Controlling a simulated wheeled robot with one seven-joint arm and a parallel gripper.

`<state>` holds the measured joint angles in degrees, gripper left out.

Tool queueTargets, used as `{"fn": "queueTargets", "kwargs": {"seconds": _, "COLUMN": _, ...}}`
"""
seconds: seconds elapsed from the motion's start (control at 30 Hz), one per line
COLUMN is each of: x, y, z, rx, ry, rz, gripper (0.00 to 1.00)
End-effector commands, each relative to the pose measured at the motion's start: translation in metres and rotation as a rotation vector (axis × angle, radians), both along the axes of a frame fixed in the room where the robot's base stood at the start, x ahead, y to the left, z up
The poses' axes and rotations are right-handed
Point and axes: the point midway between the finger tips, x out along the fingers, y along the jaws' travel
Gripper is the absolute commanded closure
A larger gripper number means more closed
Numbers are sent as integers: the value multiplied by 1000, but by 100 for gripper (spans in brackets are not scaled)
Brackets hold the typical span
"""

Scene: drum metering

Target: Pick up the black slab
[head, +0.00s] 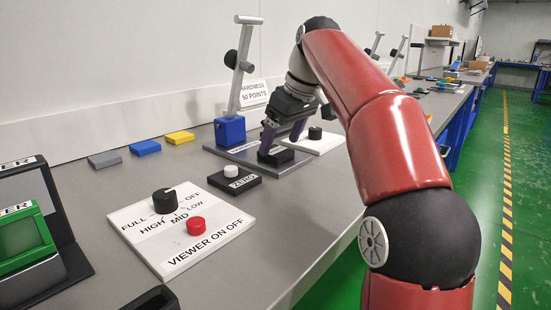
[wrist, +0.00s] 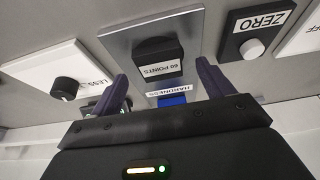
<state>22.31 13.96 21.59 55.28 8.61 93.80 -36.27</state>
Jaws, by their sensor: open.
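The black slab (head: 279,158) lies on the grey metal plate (head: 240,147) of the hardness stand. It also shows in the wrist view (wrist: 156,48), dark against the plate, beyond my fingertips. My gripper (head: 283,141) is above the slab, with its dark purple fingers pointing down and spread apart. In the wrist view my gripper (wrist: 163,82) is open, with nothing held between the fingers. The fingers partly hide the slab in the head view, and I cannot tell how large the remaining gap is.
The stand's blue base (head: 230,130) and grey post rise left of my gripper. The ZERO button box (head: 234,184) and a white knob panel (head: 323,141) flank the plate. Grey (head: 104,159), blue (head: 146,147) and yellow (head: 180,137) slabs lie along the wall. A control panel (head: 181,238) is in front.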

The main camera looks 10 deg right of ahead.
Motion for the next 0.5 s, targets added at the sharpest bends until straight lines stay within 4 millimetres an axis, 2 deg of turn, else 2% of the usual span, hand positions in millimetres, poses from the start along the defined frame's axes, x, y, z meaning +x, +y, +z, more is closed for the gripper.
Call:
{"fn": "queueTargets", "kwargs": {"seconds": 0.03, "x": 2, "y": 2, "z": -10, "rx": -1, "ry": 1, "rz": 0, "gripper": 20}}
{"fn": "queueTargets", "kwargs": {"seconds": 0.13, "x": 5, "y": 4, "z": -17, "rx": -1, "ry": 0, "rz": -1, "gripper": 20}}
{"fn": "queueTargets", "kwargs": {"seconds": 0.4, "x": 6, "y": 5, "z": -18, "rx": -2, "ry": -1, "rz": -2, "gripper": 20}}
{"fn": "queueTargets", "kwargs": {"seconds": 0.5, "x": 6, "y": 5, "z": -18, "rx": -2, "ry": -1, "rz": -2, "gripper": 33}}
